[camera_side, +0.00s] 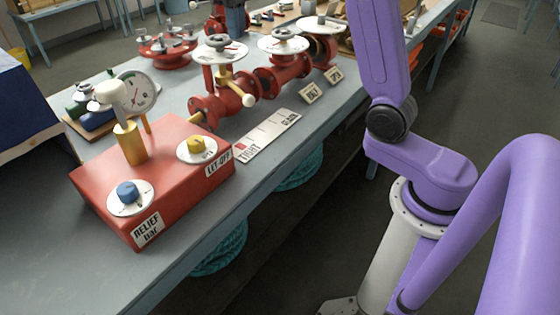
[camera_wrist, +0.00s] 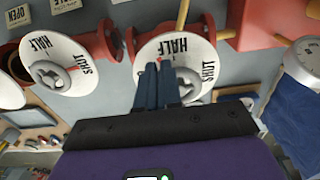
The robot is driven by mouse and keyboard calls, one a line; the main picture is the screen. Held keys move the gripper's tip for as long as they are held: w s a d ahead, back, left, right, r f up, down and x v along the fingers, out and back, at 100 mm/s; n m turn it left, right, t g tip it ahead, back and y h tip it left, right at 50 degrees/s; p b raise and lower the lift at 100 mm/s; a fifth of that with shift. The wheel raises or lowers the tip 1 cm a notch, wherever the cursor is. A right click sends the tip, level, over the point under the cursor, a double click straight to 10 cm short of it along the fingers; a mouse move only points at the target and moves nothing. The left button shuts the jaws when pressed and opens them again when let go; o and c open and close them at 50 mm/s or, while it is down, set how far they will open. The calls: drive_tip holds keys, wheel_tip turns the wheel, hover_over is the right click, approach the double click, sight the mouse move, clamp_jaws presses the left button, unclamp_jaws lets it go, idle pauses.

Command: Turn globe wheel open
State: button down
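Three red valves with white dials and grey hand wheels stand in a row on the bench. No readable label tells me which is the globe valve. The nearest wheel (camera_side: 218,42) sits on a dial (camera_side: 225,56) above a red valve body. In the wrist view my gripper (camera_wrist: 160,70) is over this dial (camera_wrist: 198,44), marked HALF and SHUT. Its two dark blue fingers are close together, with nothing visible between them. They overlap the left side of the grey wheel (camera_wrist: 187,86) and hide part of it. I cannot tell whether they touch it.
A second wheel (camera_wrist: 50,76) on its dial lies left in the wrist view. The red relief box (camera_side: 100,178) carries a gauge (camera_side: 139,92), a blue knob (camera_side: 127,191) and a yellow knob (camera_side: 196,145). The bench front (camera_side: 205,228) is clear.

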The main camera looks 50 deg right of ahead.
drive_tip(key=shift+s+d+f+g, duration=0.3)
drive_tip(key=shift+s+d+f, duration=0.1)
drive_tip(key=shift+d+f, duration=0.25)
drive_tip(key=shift+a, duration=0.1)
wheel_tip(320, 180, up, 6)
drive_tip(key=shift+a+r, duration=0.15)
drive_tip(key=shift+a, duration=0.1)
